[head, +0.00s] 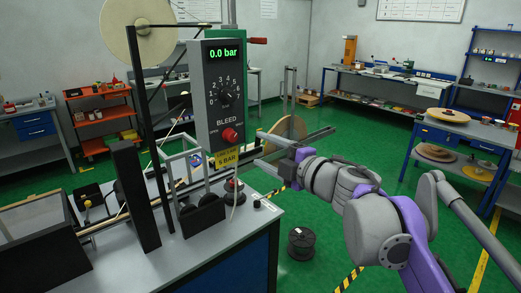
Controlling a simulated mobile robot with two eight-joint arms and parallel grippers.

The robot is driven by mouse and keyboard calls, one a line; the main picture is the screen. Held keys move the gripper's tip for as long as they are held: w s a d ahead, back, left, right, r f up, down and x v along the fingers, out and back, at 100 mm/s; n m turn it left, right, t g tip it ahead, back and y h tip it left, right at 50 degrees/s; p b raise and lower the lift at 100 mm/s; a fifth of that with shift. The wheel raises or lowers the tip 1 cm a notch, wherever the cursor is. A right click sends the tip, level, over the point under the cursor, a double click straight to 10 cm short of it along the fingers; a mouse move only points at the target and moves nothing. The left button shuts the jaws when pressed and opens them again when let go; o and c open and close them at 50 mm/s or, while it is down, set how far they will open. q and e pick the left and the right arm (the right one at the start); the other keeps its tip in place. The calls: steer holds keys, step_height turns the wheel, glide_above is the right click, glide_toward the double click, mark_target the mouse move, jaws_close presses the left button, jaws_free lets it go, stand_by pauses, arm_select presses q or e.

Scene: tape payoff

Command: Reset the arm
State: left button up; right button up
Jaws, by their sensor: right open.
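My right arm (375,205), grey and purple, reaches in from the right. Its gripper (258,149) is open, with its fingers pointing left. In the picture it lies just right of the lower part of a grey control box (221,82). I cannot tell whether it touches the box. The box has a green "0.0 bar" display (223,53), a black dial (227,95) and a red knob (229,135) under the word BLEED. I see nothing between the fingers. My left gripper is out of view.
The tape machine's bench (215,238) fills the left front, with a pale reel (136,30) above it. A dark spool (301,243) stands on the green floor. A wooden disc (287,131) stands behind my gripper. Workbenches line the back and right.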

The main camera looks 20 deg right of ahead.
stand_by(0.3)
steer(key=s+d+f+m+g+h+p, duration=0.1)
steer(key=s+d+f+m+g+h, duration=0.15)
steer(key=s+f+m+h, duration=0.4)
steer(key=s+d+f+m+g+h+p, duration=0.15)
steer(key=d+f+m+h, duration=0.25)
steer(key=f+m, duration=0.55)
steer(key=s+a+f+m+g+y, duration=0.2)
steer(key=s+a+f, duration=0.3)
steer(key=s+f, duration=0.3)
steer(key=s+a+f+m+g+y, duration=0.2)
steer(key=s+a+f+g, duration=0.3)
steer(key=s+f, duration=0.4)
step_height(320, 180, down, 4)
steer(key=shift+r+p, duration=0.25)
steer(key=shift+p, duration=0.1)
steer(key=shift+s+y, duration=0.1)
steer(key=shift+y, duration=0.15)
